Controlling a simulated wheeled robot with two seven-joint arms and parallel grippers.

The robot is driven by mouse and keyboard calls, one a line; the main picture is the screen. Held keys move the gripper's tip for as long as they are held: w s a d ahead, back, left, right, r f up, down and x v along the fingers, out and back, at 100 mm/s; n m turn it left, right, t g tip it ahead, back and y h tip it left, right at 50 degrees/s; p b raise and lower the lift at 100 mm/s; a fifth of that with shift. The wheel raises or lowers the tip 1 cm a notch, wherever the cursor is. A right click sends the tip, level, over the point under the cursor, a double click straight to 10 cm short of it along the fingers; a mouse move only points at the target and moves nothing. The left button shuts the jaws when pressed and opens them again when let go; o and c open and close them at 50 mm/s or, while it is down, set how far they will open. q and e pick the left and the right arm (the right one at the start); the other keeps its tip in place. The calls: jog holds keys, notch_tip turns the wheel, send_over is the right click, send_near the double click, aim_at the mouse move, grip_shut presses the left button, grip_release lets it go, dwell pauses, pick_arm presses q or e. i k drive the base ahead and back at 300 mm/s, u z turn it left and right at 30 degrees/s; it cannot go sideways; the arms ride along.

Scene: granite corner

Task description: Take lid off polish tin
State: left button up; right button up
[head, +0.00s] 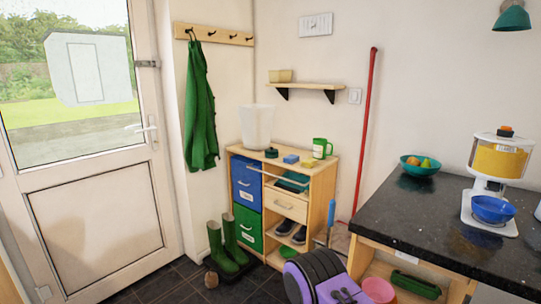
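A small dark round tin (271,153), which looks like the polish tin, sits on top of the wooden cabinet (322,190) in the corner. It is too small in the picture to tell its lid from its body. A tall pale translucent bin (256,127) stands just behind it to the left, and a blue block (291,159) lies to its right. Neither of my grippers is in view.
A green mug (320,148) and a yellow block (308,163) share the cabinet top. Green boots (233,240) stand before the cabinet. A purple and dark object (325,275) stands on the floor in front. A dark granite counter (430,215) is at right.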

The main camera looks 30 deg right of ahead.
aim_at(270, 151)
jog(key=u, duration=0.05)
jog(key=i, duration=2.25)
jog(key=u, duration=0.5)
jog(key=i, duration=0.8)
jog(key=z, duration=1.7)
